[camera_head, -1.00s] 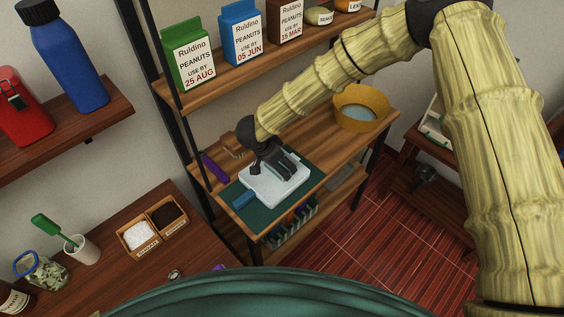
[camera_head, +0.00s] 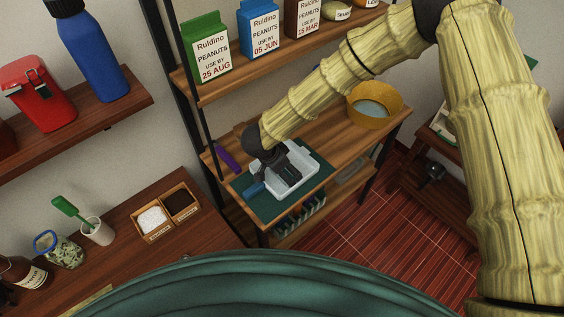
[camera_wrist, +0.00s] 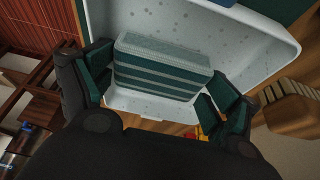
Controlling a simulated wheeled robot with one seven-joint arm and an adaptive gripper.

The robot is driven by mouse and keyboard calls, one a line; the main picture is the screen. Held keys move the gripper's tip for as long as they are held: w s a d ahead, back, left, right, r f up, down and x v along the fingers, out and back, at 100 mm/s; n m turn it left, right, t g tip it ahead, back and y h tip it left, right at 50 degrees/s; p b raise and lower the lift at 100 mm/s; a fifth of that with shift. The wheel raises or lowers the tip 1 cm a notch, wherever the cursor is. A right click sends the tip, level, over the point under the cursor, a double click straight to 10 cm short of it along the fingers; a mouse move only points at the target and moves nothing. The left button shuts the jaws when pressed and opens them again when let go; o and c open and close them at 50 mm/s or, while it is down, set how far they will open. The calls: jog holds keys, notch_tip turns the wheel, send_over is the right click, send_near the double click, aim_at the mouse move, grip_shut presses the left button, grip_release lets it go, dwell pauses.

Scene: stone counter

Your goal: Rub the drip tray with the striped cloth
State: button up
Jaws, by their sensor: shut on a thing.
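The striped cloth (camera_wrist: 160,68), a folded block in dark green and pale grey-green bands, sits between my gripper's fingers in the wrist view. My gripper (camera_wrist: 160,82) is shut on it, one finger at each side. The cloth is over the inside of the white speckled drip tray (camera_wrist: 255,45); I cannot tell whether it presses on the floor. In the head view the tray (camera_head: 309,163) lies on a dark green mat (camera_head: 266,207) on the wooden bench, with my gripper (camera_head: 287,174) reaching down into it. The cloth is hard to make out there.
A blue item (camera_head: 253,188) lies at the tray's left corner. A purple item (camera_head: 228,159) lies behind it. A yellow round container (camera_head: 375,103) stands at the bench's right end. A shelf with peanut cartons (camera_head: 207,48) hangs above. A wooden brush (camera_wrist: 291,108) is close to my gripper.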

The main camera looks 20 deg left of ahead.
jog(key=shift+s+d, duration=0.15)
jog(key=shift+s, duration=0.05)
